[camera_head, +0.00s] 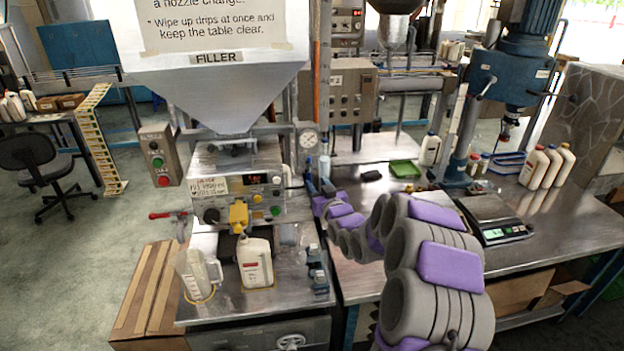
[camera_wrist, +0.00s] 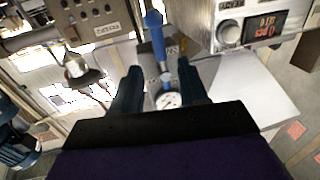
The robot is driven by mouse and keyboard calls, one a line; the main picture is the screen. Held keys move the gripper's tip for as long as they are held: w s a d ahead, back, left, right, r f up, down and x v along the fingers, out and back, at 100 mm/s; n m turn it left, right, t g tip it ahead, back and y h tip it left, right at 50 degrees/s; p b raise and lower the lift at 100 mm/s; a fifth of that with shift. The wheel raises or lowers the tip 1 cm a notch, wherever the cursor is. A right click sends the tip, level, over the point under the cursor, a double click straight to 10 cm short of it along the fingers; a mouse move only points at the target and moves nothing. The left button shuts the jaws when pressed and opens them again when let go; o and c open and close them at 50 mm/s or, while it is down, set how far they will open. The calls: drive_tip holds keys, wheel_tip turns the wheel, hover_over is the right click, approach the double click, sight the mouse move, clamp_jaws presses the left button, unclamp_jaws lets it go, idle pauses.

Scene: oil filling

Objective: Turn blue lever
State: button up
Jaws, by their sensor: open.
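The blue lever (camera_wrist: 154,35) shows in the wrist view as an upright blue bar with a rounded end, above a round white gauge (camera_wrist: 168,99). My gripper (camera_wrist: 160,72) is open, with its two dark fingers on either side of the lever's line. The lever appears to lie ahead of or between the fingertips; contact cannot be told. In the head view my gripper (camera_head: 326,187) is small and partly hidden by my arm, just below the gauge (camera_head: 308,140) on the right side of the filler (camera_head: 238,180). The lever is hard to make out there.
A red lever (camera_head: 168,215) sticks out at the filler's left. A white bottle (camera_head: 255,264) stands under the yellow nozzle (camera_head: 238,214), with a clear jug (camera_head: 196,274) beside it. A scale (camera_head: 495,222) and white bottles (camera_head: 548,168) stand on the right bench.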

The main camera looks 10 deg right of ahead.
sight(310, 176)
drive_tip(key=shift+w+a, duration=0.25)
drive_tip(key=shift+w, duration=0.95)
drive_tip(key=shift+w+a, duration=0.25)
drive_tip(key=shift+w, duration=0.9)
clamp_jaws()
